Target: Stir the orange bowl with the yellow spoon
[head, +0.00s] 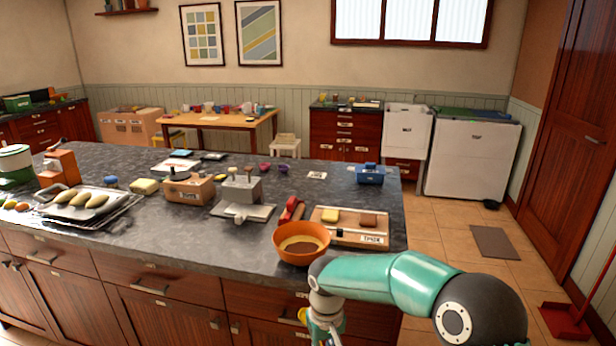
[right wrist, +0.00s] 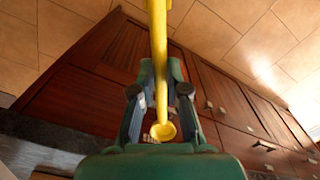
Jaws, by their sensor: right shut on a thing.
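The orange bowl (head: 287,252) stands on the dark countertop near its front edge, with something pale brown inside. My right gripper (right wrist: 160,78) is shut on the yellow spoon (right wrist: 159,38), whose long shaft runs between the fingers. Its rounded end shows near my palm in the right wrist view, and its other end runs out of the top of that picture. In the head view my right arm reaches in front of the counter, with the gripper (head: 325,328) low, below and just right of the bowl. Only a small yellow bit of the spoon (head: 303,315) shows there. My left gripper is out of view.
A board (head: 341,237) with a yellow and a brown block lies right of the bowl. A red object (head: 291,210) lies behind it. A grey device (head: 243,188) and a tray (head: 118,215) are farther left. Drawer fronts (head: 160,300) are below the countertop.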

